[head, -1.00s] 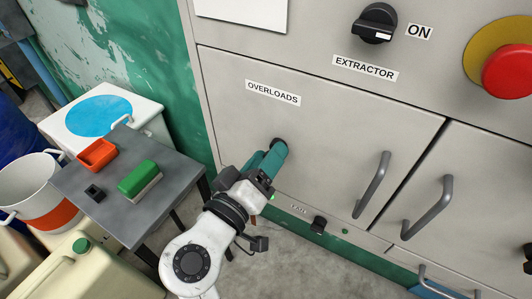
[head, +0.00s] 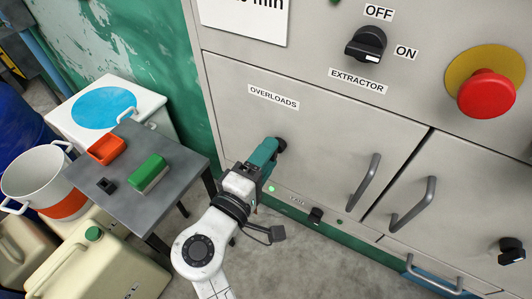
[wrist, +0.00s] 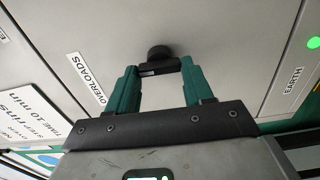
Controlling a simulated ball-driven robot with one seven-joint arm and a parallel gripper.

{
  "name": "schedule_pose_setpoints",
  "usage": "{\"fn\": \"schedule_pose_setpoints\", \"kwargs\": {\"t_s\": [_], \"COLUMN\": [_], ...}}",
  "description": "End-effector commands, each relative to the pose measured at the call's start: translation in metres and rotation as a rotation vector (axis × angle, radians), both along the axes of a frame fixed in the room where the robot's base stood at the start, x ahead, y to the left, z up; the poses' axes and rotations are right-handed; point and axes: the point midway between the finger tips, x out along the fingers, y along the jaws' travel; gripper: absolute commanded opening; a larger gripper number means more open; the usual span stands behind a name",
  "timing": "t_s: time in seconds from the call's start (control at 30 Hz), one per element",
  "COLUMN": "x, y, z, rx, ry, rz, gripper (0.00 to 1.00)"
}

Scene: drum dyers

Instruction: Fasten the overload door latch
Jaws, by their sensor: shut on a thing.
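The overload door (head: 310,130) is a grey panel labelled OVERLOADS, and it looks closed flush in the cabinet front. Its latch (head: 282,143) is a small black knob near the door's left side, below the label. My gripper (head: 273,150), with teal fingers, reaches up to the latch from below and is shut on it. In the wrist view the latch (wrist: 159,54) shows as a round black base with a bar between the fingertips of my gripper (wrist: 160,70). The fingers hide part of the latch in the head view, and its turn angle is hard to tell.
A bar handle (head: 365,180) stands out at the door's right side, beside another handle (head: 413,205). Above are the extractor switch (head: 366,46) and a red stop button (head: 487,94). A grey table (head: 140,205) with small items stands left of my arm.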

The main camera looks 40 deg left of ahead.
Motion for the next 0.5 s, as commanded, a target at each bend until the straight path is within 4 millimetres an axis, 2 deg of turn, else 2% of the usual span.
{"fn": "schedule_pose_setpoints", "kwargs": {"t_s": [0.5], "x": [-0.0008], "y": [0.001], "z": [-0.0019], "rx": [-0.035], "ry": [-0.006], "rz": [0.003], "gripper": [0.21]}}
